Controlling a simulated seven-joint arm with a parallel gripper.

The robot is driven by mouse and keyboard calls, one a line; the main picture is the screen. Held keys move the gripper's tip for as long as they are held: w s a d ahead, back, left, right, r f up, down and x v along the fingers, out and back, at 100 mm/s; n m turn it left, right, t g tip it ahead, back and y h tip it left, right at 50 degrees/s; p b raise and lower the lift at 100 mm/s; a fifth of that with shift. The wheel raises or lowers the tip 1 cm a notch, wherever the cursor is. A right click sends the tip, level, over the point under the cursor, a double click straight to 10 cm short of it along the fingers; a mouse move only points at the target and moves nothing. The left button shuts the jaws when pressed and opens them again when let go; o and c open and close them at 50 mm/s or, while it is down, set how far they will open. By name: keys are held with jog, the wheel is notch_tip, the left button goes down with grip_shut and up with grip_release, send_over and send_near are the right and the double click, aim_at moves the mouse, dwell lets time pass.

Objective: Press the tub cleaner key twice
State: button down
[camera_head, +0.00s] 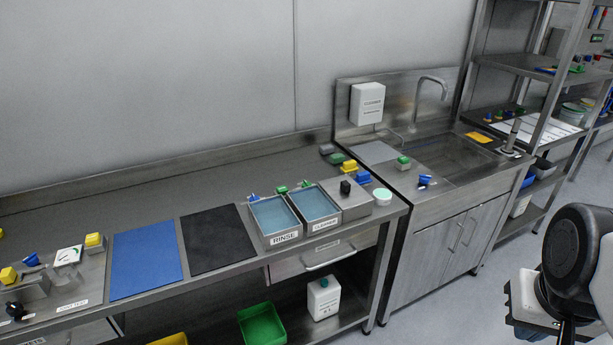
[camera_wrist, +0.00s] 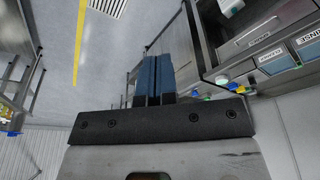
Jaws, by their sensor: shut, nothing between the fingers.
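The tub labelled CLEANER (camera_head: 316,206) and the tub labelled RINSE (camera_head: 273,217) stand side by side on the steel counter, both holding blue liquid. Two small green keys (camera_head: 281,190) (camera_head: 305,184) and a blue key (camera_head: 253,198) sit behind them. I cannot read any marking on these keys, so I cannot tell which is the tub cleaner key. The CLEANER label (camera_wrist: 271,55) also shows in the wrist view. My gripper (camera_wrist: 153,62) is shut and empty, apart from the tubs, with its fingers over the floor and counter area. I cannot make out its fingertips in the head view.
A steel box with a black knob (camera_head: 345,187), yellow and blue blocks and a white round container (camera_head: 382,197) stand right of the tubs. A blue mat (camera_head: 147,257) and black mat (camera_head: 217,238) lie left. A sink (camera_head: 455,160) and CLEANER dispenser (camera_head: 367,104) are further right.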

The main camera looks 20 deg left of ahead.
dwell(0.7)
jog(key=w+a+r+h, duration=0.1)
jog(key=w+a+r, duration=0.15)
jog(key=w, duration=0.65)
jog(key=w+a+r+h, duration=0.1)
jog(key=w+a+r, duration=0.15)
jog(key=w, duration=0.55)
jog(key=w+a+n+h, duration=0.1)
jog(key=w+a, duration=1.2)
jog(key=w, duration=0.3)
jog(key=w+a+f+t+h, duration=0.1)
jog(key=w+a+f, duration=0.2)
jog(key=w+a, duration=0.45)
jog(key=w+a+f+t+h, duration=0.1)
jog(key=w+a+f, duration=0.25)
jog(key=a, duration=0.75)
jog(key=w+a+f+t, duration=0.1)
jog(key=w+a+f, duration=0.1)
jog(key=a, duration=0.5)
jog(key=w+a+f+n+t, duration=0.1)
jog(key=a+f, duration=0.3)
jog(key=a, duration=0.4)
jog(key=w+a+f+t, duration=0.1)
jog(key=w+a+f, duration=0.1)
jog(key=a, duration=0.5)
jog(key=shift+w+a+f+n, duration=0.3)
jog(key=shift+w+f, duration=0.1)
jog(key=shift+f, duration=0.4)
jog(key=shift+f, duration=0.25)
